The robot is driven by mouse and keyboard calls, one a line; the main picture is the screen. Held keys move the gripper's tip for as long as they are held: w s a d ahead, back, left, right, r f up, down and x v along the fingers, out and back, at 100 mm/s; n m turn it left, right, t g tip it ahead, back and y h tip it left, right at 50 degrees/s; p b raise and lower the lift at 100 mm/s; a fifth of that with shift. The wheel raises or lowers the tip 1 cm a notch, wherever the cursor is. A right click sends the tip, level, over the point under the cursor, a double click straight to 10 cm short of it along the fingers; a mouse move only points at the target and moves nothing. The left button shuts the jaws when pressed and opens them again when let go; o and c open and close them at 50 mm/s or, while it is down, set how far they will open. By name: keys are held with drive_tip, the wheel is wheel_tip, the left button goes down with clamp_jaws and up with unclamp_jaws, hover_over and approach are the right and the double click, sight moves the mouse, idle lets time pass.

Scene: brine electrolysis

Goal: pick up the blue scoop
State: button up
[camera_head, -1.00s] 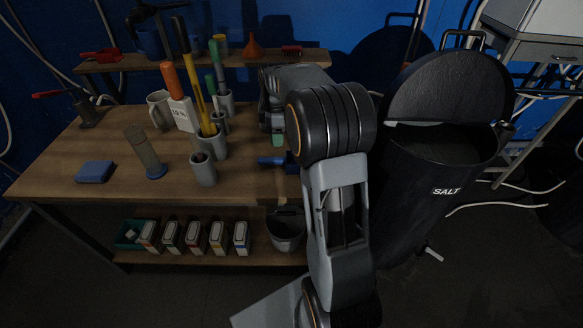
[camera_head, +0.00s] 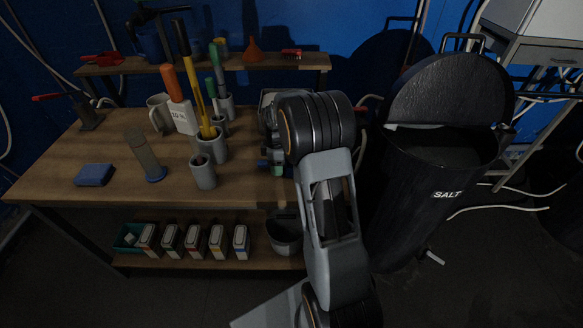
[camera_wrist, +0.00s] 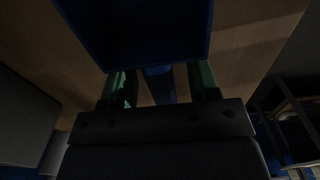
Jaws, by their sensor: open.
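The blue scoop (camera_wrist: 140,35) fills the top of the wrist view, its broad pan beyond my gripper. Its narrow handle (camera_wrist: 161,86) runs back between the two green fingertips. My gripper (camera_wrist: 161,86) is open, one fingertip on each side of the handle, with a gap visible on both sides. In the head view my gripper (camera_head: 276,169) is low over the right end of the wooden bench, and only a bit of the scoop (camera_head: 263,164) shows beside it. My arm hides the rest.
Grey holders with tools (camera_head: 203,172) and a clear cylinder on a blue base (camera_head: 144,155) stand left of my gripper. A blue block (camera_head: 94,174) lies farther left. A black salt bin (camera_head: 430,190) stands right of the bench. A shelf (camera_head: 230,62) runs along the back.

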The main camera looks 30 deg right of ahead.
drive_tip(key=shift+f, duration=0.2)
drive_tip(key=shift+c, duration=0.3)
clamp_jaws()
drive_tip(key=shift+r, duration=0.15)
